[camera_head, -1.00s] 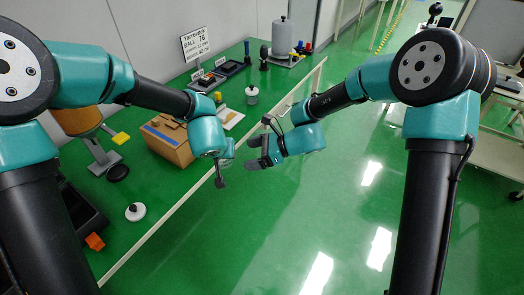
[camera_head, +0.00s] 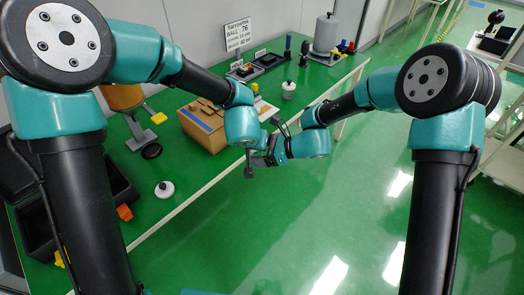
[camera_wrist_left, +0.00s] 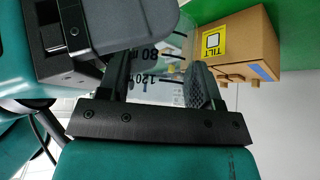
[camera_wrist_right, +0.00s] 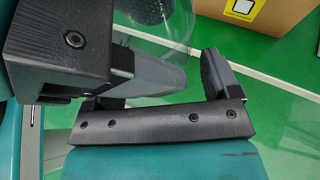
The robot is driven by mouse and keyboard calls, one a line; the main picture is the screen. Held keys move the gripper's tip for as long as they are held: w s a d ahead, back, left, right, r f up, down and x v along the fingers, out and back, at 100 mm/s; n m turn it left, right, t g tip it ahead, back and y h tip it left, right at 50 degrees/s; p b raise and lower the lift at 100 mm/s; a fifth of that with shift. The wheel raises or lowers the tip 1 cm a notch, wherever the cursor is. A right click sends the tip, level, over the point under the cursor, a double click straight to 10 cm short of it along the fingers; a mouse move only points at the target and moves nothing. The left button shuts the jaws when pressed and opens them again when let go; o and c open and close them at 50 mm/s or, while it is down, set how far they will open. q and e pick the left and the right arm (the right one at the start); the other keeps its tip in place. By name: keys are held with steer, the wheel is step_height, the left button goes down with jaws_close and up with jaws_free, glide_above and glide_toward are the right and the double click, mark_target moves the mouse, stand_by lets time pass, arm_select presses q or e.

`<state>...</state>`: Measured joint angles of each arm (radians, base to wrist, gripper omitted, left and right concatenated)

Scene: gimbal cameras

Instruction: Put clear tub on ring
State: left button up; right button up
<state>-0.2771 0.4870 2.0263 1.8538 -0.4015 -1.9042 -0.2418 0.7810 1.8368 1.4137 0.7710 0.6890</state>
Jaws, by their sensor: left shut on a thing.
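The clear tub (camera_wrist_left: 158,88), with black volume marks, is between the fingers of my left gripper (camera_wrist_left: 160,88), which is shut on it. In the head view my left gripper (camera_head: 251,168) hangs over the floor just past the table's front edge. My right gripper (camera_head: 264,158) is right beside it, and the two overlap in the picture. In the right wrist view the clear wall of the tub (camera_wrist_right: 178,22) shows at my right gripper's fingers (camera_wrist_right: 195,75). These stand apart; contact is unclear. A black round piece (camera_head: 151,151) on the table may be the ring; I cannot tell.
A cardboard box (camera_head: 205,132) stands on the green table near the grippers. A white disc with a dark knob (camera_head: 164,189) lies further forward. A small lidded jar (camera_head: 289,89) and a grey cylinder (camera_head: 325,32) stand farther back.

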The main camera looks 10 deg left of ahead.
steer(key=c, duration=0.9)
arm_select(q)
steer(key=o, duration=1.1)
steer(key=shift+o, duration=0.2)
steer(key=shift+s+r, duration=0.1)
steer(key=v, duration=1.1)
steer(key=shift+s+r, duration=0.15)
steer(key=shift+r, duration=0.2)
steer(key=shift+a, duration=0.15)
